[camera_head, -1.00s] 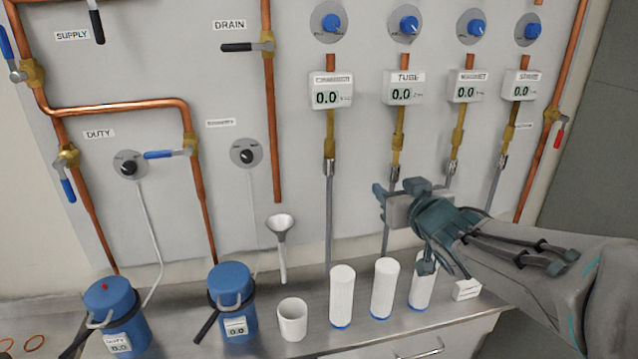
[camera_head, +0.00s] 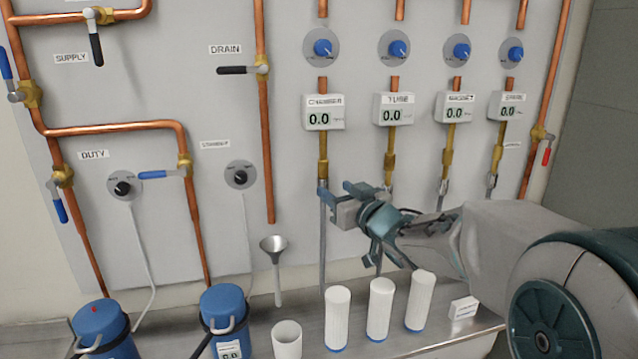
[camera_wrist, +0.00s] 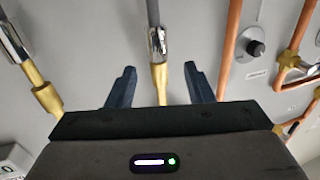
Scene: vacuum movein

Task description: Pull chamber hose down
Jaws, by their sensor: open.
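The chamber hose (camera_head: 323,255) is a thin grey line hanging straight down from a brass fitting (camera_head: 323,150) under the chamber display (camera_head: 323,112). My gripper (camera_head: 336,207) is open beside the top of this hose, just below the brass fitting. In the wrist view my gripper (camera_wrist: 161,76) has its two fingers spread, with the brass fitting (camera_wrist: 160,82) showing between them. The metal coupling (camera_wrist: 157,42) and the chamber hose (camera_wrist: 152,12) show beyond the fingertips. I cannot tell whether a finger touches the hose.
The tube hose coupling (camera_wrist: 14,42) is close on the left in the wrist view. A funnel (camera_head: 274,245) hangs left of the hose. White cylinders (camera_head: 338,318) and a white cup (camera_head: 287,340) stand on the bench below. Copper pipes (camera_head: 264,150) run down the wall panel.

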